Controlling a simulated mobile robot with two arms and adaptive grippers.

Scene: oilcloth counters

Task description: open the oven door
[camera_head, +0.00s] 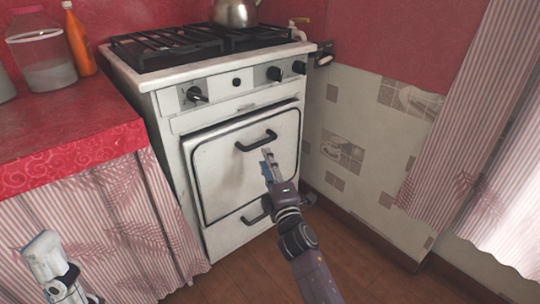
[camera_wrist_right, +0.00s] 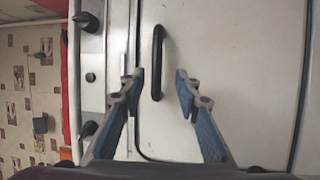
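The white oven door (camera_head: 222,177) is on the front of the stove, with a dark line along its top edge. It looks shut or nearly so; I cannot tell if it is slightly ajar. Its black bar handle (camera_head: 256,141) is near the top, and shows in the right wrist view (camera_wrist_right: 158,60). My right gripper (camera_head: 267,158) is in front of the door, close to the handle. In the wrist view its fingers (camera_wrist_right: 160,76) are spread, with the handle's lower end between the tips; contact is not visible. My left gripper (camera_head: 43,252) is at lower left, its fingers unclear.
A lower drawer handle (camera_head: 255,213) sits under the door. Knobs (camera_head: 194,95) line the panel above. A kettle (camera_head: 235,12) stands on the stove top. A red counter (camera_head: 70,120) with a curtain is at left; a tiled wall (camera_head: 365,150) is at right. Wooden floor is clear in front.

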